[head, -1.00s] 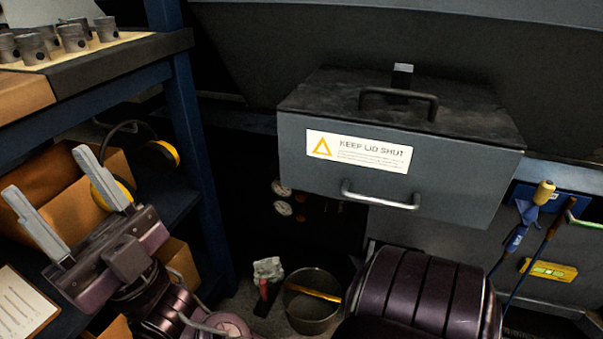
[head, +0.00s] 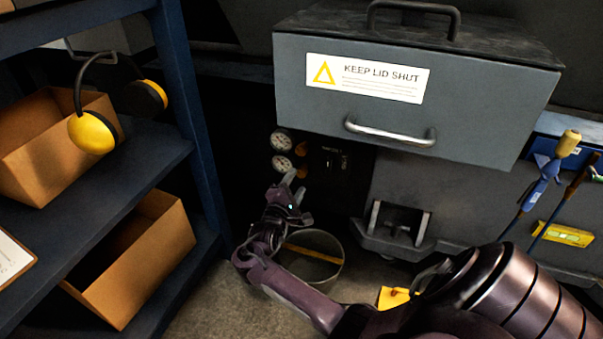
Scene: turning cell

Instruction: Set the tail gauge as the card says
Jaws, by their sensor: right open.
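Two small round dial gauges, an upper one (head: 282,141) and a lower one (head: 282,164), sit one above the other on a dark panel under the grey box. Their readings are too small to make out, and I cannot tell which is the tail gauge. A dark plate (head: 335,163) with faint lettering is right of them. My right gripper (head: 299,196) is open and empty, just below the lower gauge and apparently apart from it. A clipboard with a paper sheet (head: 12,257) is cut off at the left edge; its writing is unreadable. My left gripper is not in view.
The grey box (head: 460,120) marked "KEEP LID SHUT" overhangs the panel. A bucket (head: 322,275) with a yellow bar stands below the gripper. The blue shelf (head: 130,195) with cartons and yellow ear defenders (head: 95,133) is at left. A grey bracket (head: 395,243) is right of the bucket.

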